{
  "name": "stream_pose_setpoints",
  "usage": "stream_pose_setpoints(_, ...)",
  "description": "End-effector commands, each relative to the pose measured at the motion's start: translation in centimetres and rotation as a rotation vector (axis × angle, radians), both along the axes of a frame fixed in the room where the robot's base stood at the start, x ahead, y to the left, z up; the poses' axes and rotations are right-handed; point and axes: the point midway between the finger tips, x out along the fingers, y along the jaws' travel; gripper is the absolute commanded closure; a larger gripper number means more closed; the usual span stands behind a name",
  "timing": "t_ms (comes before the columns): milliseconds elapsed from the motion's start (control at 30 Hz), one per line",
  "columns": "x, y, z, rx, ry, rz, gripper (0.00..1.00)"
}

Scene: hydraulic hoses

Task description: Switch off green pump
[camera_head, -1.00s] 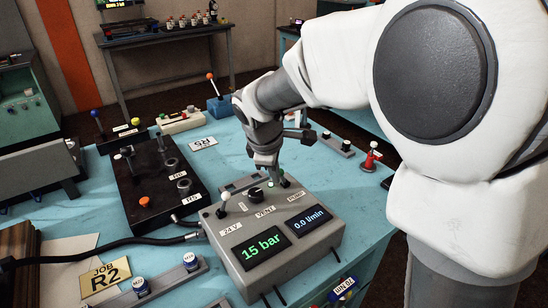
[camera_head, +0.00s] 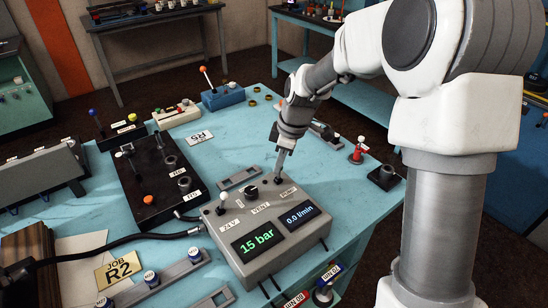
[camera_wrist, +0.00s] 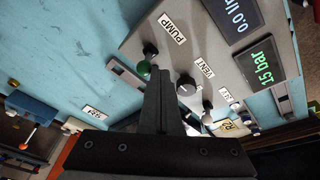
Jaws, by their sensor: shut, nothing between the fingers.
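The grey control box (camera_head: 262,262) stands on the blue table, with displays reading 15 bar and 0.0 l/min. The green-tipped pump toggle (camera_wrist: 144,69) stands beside the PUMP label (camera_wrist: 171,28) in the wrist view. That label also shows in the head view (camera_head: 288,189), but I cannot make out the green tip there. My gripper (camera_head: 279,173) is shut and empty, pointing down at the pump end of the box. In the wrist view its fingertips (camera_wrist: 160,75) are right beside the green tip; I cannot tell whether they touch.
The black VENT knob (camera_head: 252,192) and the white-tipped 24V toggle (camera_head: 222,198) are on the same box. A black valve block (camera_head: 160,180) with a hose is at left. A red figure-like fitting (camera_head: 358,152) stands at right.

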Motion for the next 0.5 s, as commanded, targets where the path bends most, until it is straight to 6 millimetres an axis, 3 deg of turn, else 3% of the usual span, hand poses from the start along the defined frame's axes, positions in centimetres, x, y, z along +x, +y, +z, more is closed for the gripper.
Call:
stream_pose_setpoints(300,1.0,-1.5,-0.1,0.17,0.114,-0.004,1.0)
stream_pose_setpoints(500,0.9,-1.3,0.0,0.165,0.112,0.001,1.0)
